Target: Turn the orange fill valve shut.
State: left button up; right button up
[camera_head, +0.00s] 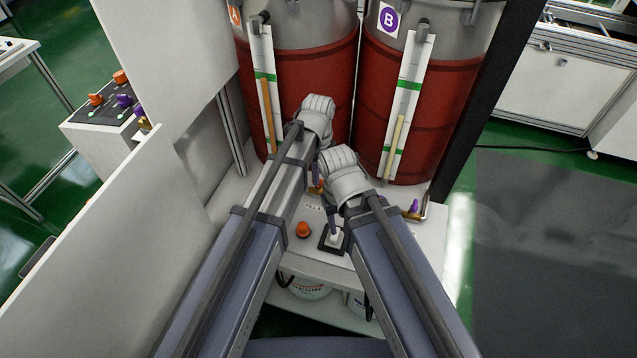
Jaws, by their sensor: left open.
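The orange fill valve (316,187) shows as a small orange patch on the white bench below the drums, mostly hidden by my arms. My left gripper (315,175) points down at it, largely behind the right wrist; it is open, and I cannot tell whether it touches the valve or how the handle is turned. My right gripper (332,218) points down over a black-based white fixture (333,239); its fingers are too small and hidden to judge.
Two red-brown drums with level gauges stand behind; the right one (420,115) is marked B. A purple valve (414,206) is at the right and an orange knob (303,229) in front. A white panel (105,225) borders the left.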

pick_arm(q)
notch_tip(320, 180, down, 2)
jog(key=shift+f+b, duration=0.2)
jog(key=shift+b, duration=0.5)
grip_shut()
